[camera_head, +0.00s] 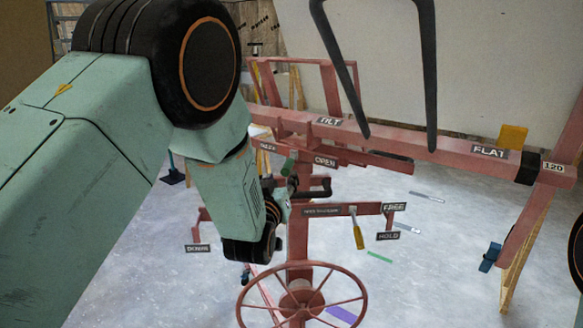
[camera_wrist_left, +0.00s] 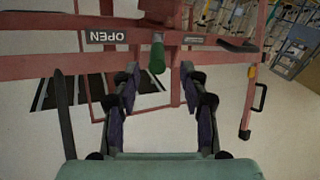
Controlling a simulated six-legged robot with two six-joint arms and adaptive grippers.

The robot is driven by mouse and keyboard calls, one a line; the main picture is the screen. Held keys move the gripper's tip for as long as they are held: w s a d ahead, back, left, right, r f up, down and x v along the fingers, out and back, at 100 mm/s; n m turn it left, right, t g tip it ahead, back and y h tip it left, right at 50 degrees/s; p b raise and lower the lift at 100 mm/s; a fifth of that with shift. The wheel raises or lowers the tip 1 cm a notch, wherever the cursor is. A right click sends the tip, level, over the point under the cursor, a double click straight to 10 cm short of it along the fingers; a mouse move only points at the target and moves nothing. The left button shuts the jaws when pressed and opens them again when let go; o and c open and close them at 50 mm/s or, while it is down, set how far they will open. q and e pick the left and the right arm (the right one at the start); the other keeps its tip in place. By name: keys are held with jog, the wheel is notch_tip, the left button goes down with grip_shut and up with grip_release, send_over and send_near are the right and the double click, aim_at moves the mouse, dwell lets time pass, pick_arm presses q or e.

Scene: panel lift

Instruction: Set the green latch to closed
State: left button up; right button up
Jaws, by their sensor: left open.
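The green latch (camera_head: 289,163) is a short green handle on the red lift frame, between the OPEN plate (camera_head: 325,161) and another plate (camera_head: 267,146) whose word is too small to read. In the left wrist view the green latch (camera_wrist_left: 156,56) hangs down from the red bar, to the right of the OPEN plate (camera_wrist_left: 107,37). My left gripper (camera_wrist_left: 160,82) is open, its two fingers apart on either side of the space just below the latch, with nothing between them. In the head view my left gripper (camera_head: 287,200) is partly hidden by its own wrist. My right gripper is not in view.
A yellow-handled lever (camera_head: 357,236) hangs beside the FREE plate (camera_head: 394,207) and HOLD plate (camera_head: 388,236). A red handwheel (camera_head: 302,300) stands below. The long red beam (camera_head: 450,155) with a FLAT plate crosses behind.

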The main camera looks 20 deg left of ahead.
aim_at(288, 168)
pick_arm(q)
jog(key=shift+w+d+r, duration=0.15)
jog(key=shift+w+r, duration=0.2)
jog(key=shift+w, duration=0.2)
jog(key=w, duration=0.2)
jog(key=w+p, duration=0.1)
jog(key=w+a, duration=0.1)
jog(key=w, duration=0.1)
jog(key=shift+w+f, duration=0.3)
jog(key=shift+s+d+r, duration=0.3)
jog(key=shift+d, duration=0.05)
jog(key=shift+w+a+f, duration=0.3)
jog(key=shift+w+a, duration=0.05)
jog(key=c, duration=0.4)
jog(key=shift+d+r, duration=0.1)
jog(key=shift+d, duration=0.05)
grip_shut()
